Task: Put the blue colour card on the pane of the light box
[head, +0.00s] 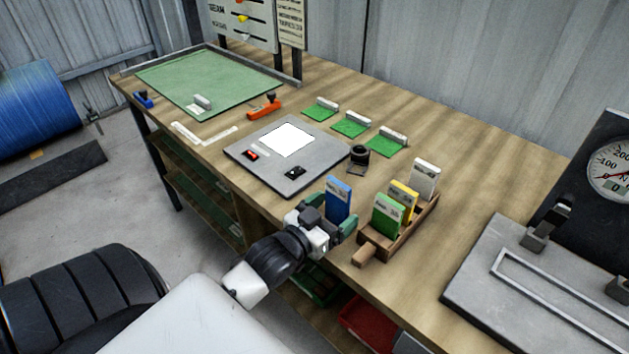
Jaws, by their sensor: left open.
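The blue colour card (339,196) stands upright at the left of the wooden card rack (411,236). My left gripper (331,217) is open, its green fingers on either side of the card's lower part as seen from here. The gripper hides the card's foot, so I cannot tell whether the card stands in the rack or whether the fingers touch it. The light box (262,170) is a grey slab farther left on the bench, with a bare, bright white pane (289,139). My right gripper is not in view.
The rack also holds green (387,215), yellow (404,197) and white (425,178) cards. A small black cylinder (359,158) stands between light box and rack. Green swatches with pale blocks (351,125) lie behind. A gauge device (545,262) stands right. A green mat (168,72) covers the far end.

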